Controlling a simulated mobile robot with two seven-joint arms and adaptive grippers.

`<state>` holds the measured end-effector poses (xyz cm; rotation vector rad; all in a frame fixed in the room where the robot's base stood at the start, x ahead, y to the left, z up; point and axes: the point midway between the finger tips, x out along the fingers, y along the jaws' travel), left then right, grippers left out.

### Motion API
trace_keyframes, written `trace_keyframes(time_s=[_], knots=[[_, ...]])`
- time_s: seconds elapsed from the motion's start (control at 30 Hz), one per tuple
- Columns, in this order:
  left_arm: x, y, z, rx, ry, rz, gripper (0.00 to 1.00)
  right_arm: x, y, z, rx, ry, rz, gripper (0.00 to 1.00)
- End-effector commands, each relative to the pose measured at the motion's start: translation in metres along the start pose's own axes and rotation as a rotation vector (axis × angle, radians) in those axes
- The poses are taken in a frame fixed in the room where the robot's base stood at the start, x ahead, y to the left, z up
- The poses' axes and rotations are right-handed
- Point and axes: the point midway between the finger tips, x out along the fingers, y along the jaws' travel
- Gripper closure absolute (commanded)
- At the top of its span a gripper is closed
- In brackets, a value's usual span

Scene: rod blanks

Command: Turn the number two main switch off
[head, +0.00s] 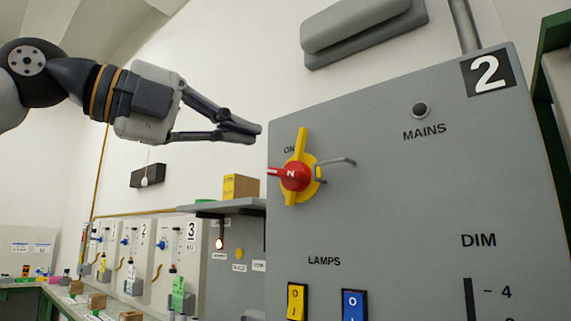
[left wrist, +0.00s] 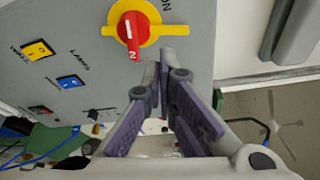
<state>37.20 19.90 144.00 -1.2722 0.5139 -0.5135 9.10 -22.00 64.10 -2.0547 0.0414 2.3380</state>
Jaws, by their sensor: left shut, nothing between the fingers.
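The grey panel (head: 400,210) marked with a white 2 (head: 487,72) carries a red rotary switch knob (head: 295,177) on a yellow backing piece (head: 301,142). The word ON is above left of the knob. The red handle lies roughly crosswise, with one end towards the panel's left edge. The knob shows upside down in the left wrist view (left wrist: 131,30). My left gripper (head: 256,133) is shut and empty, up and left of the knob and apart from it. Its fingers (left wrist: 160,75) show below right of the knob in the wrist view. My right gripper is out of view.
A thin grey bent rod (head: 337,162) sticks out beside the knob. A dark round MAINS lamp (head: 420,110) is above right. Yellow (head: 297,301) and blue (head: 354,305) lamp switches and a DIM slider (head: 469,300) are lower. Smaller numbered panels stand behind on the left.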

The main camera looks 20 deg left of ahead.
Motion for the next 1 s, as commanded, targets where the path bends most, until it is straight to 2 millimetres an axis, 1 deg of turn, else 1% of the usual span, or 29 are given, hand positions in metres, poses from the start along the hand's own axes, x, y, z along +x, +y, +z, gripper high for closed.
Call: trace_keyframes(time_s=[0.07,0.17,0.4,0.5,0.6,0.73,1.0], knots=[[0.001,0.001,-0.004,0.002,0.006,0.002,1.00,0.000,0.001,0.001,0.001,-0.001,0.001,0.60],[0.013,0.001,-0.005,0.002,0.008,0.005,1.00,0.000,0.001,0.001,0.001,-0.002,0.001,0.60],[0.063,0.002,-0.004,0.000,0.006,0.005,1.00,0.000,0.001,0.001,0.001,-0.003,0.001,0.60],[0.080,0.002,-0.004,0.001,0.005,0.004,1.00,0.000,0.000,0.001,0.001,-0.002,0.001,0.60],[0.091,0.001,-0.004,0.001,0.005,0.003,1.00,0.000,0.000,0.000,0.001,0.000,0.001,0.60],[0.098,0.000,-0.004,0.002,0.004,0.000,1.00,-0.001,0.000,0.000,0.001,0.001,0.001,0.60],[0.099,0.001,-0.004,0.002,0.004,0.001,1.00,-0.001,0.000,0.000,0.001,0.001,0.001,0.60]])
